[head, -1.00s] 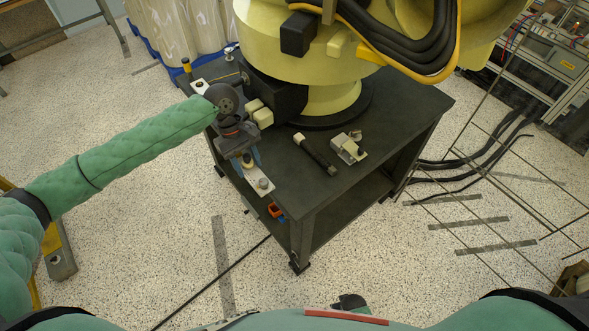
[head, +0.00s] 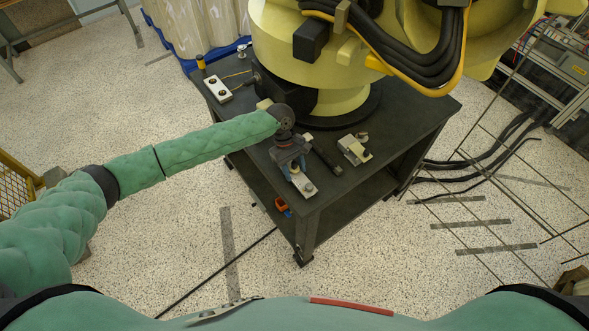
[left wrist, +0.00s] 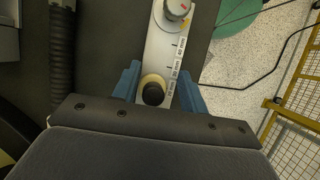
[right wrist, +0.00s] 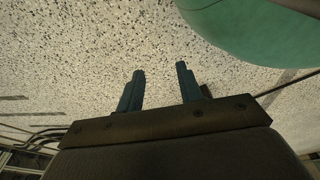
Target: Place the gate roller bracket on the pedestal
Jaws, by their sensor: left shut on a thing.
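My left gripper (head: 291,163) is shut on a light, narrow plate with round knob-like parts, which I take for the gate roller bracket (head: 303,186). It is over the front left edge of the dark pedestal (head: 372,182); I cannot tell whether it touches the top. In the left wrist view the bracket (left wrist: 160,48) has scale marks, a grey round part at its far end and a black knob between the blue fingers (left wrist: 157,88). My right gripper (right wrist: 160,88) is open and empty above the speckled floor.
On the pedestal are a dark rod (head: 326,158), a metal bracket (head: 354,149), a two-knob plate (head: 217,89) and the large yellow robot base (head: 345,98). An orange item (head: 282,204) shows on the lower level.

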